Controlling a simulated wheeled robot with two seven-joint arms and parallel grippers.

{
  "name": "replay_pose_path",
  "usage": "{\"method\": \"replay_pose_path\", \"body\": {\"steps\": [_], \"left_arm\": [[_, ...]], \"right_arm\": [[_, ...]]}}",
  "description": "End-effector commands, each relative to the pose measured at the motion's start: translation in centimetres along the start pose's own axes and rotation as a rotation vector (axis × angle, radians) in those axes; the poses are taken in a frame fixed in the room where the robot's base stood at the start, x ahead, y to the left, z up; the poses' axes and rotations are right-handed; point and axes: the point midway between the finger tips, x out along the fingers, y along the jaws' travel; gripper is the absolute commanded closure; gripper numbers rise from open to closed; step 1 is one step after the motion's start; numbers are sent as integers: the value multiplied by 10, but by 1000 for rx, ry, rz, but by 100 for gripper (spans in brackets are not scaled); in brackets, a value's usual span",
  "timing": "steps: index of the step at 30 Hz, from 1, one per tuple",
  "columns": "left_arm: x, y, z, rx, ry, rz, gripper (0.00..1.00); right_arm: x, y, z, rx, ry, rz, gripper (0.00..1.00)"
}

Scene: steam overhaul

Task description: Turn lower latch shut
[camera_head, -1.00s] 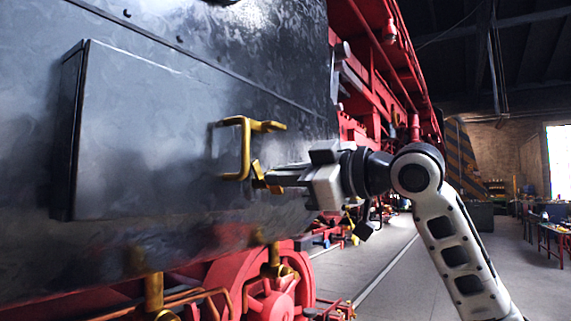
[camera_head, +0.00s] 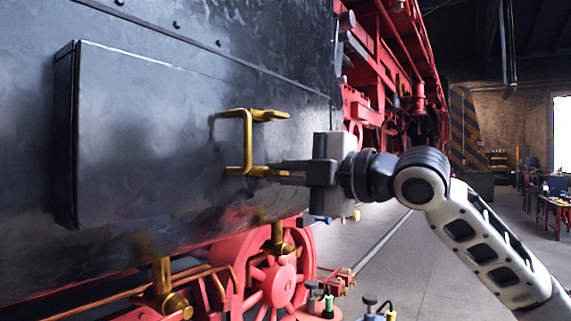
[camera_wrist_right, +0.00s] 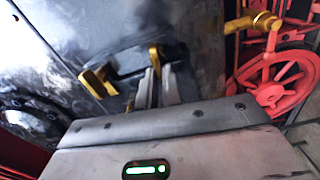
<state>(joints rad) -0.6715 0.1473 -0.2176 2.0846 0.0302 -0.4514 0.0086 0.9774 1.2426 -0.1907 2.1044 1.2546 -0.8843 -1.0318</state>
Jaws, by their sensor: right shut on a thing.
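The dark grey cabinet door (camera_head: 150,150) lies flat against the locomotive's side. A brass U-shaped handle (camera_head: 247,142) stands out near its right edge. The brass upper latch (camera_head: 268,115) points right, level, from the handle's top. The brass lower latch (camera_head: 257,171) is at the handle's bottom and also points right, about level; its right end is hidden by the fingers. My right gripper (camera_head: 283,172) comes from the right and is shut on the lower latch. In the right wrist view, its fingers (camera_wrist_right: 157,88) are close together beside brass parts. My left gripper is not in view.
Red wheels (camera_head: 280,283) and brass pipe fittings (camera_head: 163,290) sit below the door. Red locomotive framework (camera_head: 385,75) runs back behind my right gripper. The grey floor (camera_head: 400,265) to the right is open, with workbenches farther off.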

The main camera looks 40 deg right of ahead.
Motion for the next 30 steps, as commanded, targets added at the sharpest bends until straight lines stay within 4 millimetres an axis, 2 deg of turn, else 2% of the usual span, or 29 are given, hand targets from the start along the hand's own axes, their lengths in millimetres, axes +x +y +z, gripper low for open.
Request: {"method": "replay_pose_path", "body": {"steps": [10, 25, 27, 28, 30], "left_arm": [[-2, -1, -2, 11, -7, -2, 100], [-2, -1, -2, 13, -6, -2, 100], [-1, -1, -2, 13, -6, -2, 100], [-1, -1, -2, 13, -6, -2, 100], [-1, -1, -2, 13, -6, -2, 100]], "right_arm": [[0, -2, 0, -120, 1, -2, 100], [0, -3, 0, -137, 1, -3, 100], [0, -3, 0, -137, 1, -3, 76], [0, -3, 0, -136, 1, -2, 71], [0, -3, 0, -136, 0, -2, 71]]}}
